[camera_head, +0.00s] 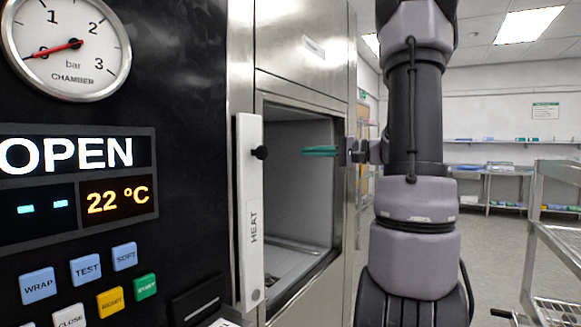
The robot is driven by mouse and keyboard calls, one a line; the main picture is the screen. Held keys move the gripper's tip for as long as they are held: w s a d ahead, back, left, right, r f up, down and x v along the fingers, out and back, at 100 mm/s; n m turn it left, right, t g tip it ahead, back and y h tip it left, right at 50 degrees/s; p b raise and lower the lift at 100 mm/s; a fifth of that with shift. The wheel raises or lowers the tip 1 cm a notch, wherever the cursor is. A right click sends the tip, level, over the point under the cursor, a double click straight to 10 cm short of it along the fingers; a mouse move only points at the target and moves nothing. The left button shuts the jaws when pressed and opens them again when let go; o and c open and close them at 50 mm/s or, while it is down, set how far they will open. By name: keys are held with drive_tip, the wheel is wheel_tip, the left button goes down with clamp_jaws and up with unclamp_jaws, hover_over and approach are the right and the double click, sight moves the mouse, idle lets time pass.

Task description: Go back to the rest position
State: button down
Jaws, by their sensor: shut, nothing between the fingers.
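The fingers look closed together, with nothing held. My arm stands upright to the right of the opening. The gripper's tip is a short way right of a black knob (260,152) in the picture, with a gap between them. That knob is on a narrow white panel marked HEAT (250,215). I cannot tell whether the fingertips are inside or just in front of the opening.
The black control panel (170,40) shows OPEN and 22 °C, with a chamber gauge (66,45) near 0 bar and several coloured buttons. A metal rack (552,240) stands at right. A shelf and bench (500,175) line the back wall. Floor shows between.

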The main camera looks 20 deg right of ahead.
drive_tip(key=s+a+f+n+g+h, duration=0.1)
drive_tip(key=s+a+f+g+h, duration=0.1)
drive_tip(key=s+a+f+g, duration=0.25)
drive_tip(key=s+a+f+n+g+h, duration=0.1)
drive_tip(key=s+a+g+h, duration=0.15)
drive_tip(key=s+a, duration=0.45)
drive_tip(key=s+f+n+t+h, duration=0.1)
drive_tip(key=s+t+h, duration=0.1)
drive_tip(key=s+h, duration=0.5)
drive_tip(key=shift+s+d+t, duration=0.35)
drive_tip(key=shift+s+t, duration=0.05)
drive_tip(key=shift+s, duration=0.05)
